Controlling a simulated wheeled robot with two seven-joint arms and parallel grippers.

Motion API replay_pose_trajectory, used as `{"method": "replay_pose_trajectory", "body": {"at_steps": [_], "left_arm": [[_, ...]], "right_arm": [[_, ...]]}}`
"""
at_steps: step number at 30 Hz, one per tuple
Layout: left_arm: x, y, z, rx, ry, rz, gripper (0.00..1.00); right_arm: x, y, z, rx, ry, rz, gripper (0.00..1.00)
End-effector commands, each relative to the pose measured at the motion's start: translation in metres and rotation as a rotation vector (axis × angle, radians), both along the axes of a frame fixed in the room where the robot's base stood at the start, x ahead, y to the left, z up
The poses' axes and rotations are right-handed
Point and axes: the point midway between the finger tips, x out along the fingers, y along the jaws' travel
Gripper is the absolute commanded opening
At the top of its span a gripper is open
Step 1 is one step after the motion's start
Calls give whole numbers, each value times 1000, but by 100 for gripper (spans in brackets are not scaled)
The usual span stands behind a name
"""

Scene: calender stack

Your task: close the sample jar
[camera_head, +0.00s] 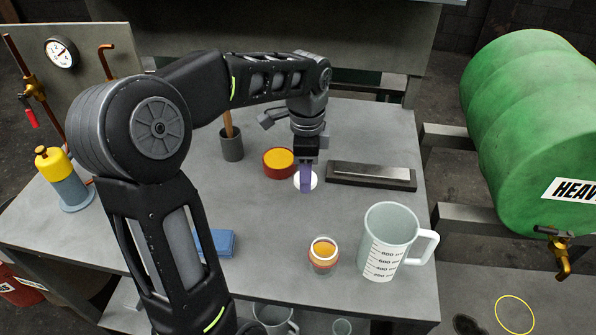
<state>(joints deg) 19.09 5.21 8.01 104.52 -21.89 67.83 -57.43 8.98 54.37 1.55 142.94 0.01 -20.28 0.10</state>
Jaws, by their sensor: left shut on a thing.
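A small open glass jar (323,258) with orange contents stands near the front of the grey table, left of the measuring jug. My left gripper (305,188) points down with purple fingertips at the middle of the table, behind the jar and apart from it. It is shut on a round white lid (314,180), which shows on both sides of the fingers. The fingers hide the lid's middle, and I cannot tell whether it is clear of the table. My right gripper is not in view.
A red tin with yellow contents (278,163) stands just left of the lid. A dark block with a metal bar (371,176) lies to the right. A large measuring jug (390,240) stands right of the jar. A blue box (217,242) and a grey cup (231,146) are at the left.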

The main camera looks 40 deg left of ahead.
Motion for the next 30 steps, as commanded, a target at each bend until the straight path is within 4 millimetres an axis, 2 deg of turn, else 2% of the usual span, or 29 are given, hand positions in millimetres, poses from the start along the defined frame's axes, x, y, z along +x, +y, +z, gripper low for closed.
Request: {"method": "replay_pose_trajectory", "body": {"at_steps": [5, 12, 18, 23, 30], "left_arm": [[27, -35, -16, -6, 3, 219, 9], [64, -99, -43, -3, 6, 618, 9], [80, -138, -59, 2, 3, 862, 9], [84, -150, -64, 3, 2, 940, 9], [84, -150, -64, 3, 2, 948, 9]], "right_arm": [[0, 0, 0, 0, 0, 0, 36], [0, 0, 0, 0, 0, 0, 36], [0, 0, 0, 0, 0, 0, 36], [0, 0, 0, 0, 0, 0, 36], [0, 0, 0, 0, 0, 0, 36]]}}
